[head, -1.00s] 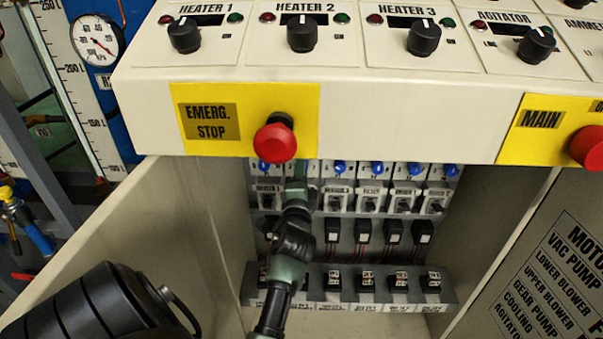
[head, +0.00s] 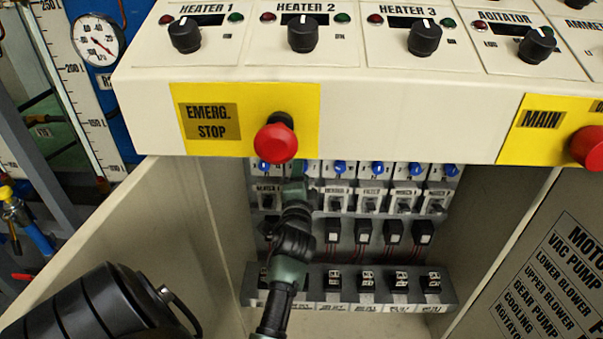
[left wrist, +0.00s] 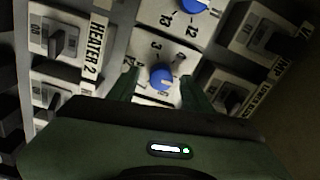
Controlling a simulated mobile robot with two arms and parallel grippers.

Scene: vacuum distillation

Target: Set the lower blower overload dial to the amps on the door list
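In the left wrist view a blue dial (left wrist: 162,77) sits on a white plate with printed numbers, a 3 among them. My left gripper (left wrist: 160,88) is open, with one green finger on each side of this dial. A gap shows between dial and fingers; I cannot tell the depth or whether this is the lower blower dial. In the head view my left gripper (head: 294,182) reaches into the cabinet at the row of blue dials and hides part of it. The door list (head: 553,275) at right names the lower blower, but its amps are out of frame. My right gripper is not in view.
Another blue dial (left wrist: 194,4) is above the first. A switch labelled Heater 2 (left wrist: 58,42) is at left. In the head view the red emergency stop (head: 275,140) overhangs my arm, and the panel front (head: 405,110) covers the cabinet's top. The open left door (head: 150,245) stands beside my arm.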

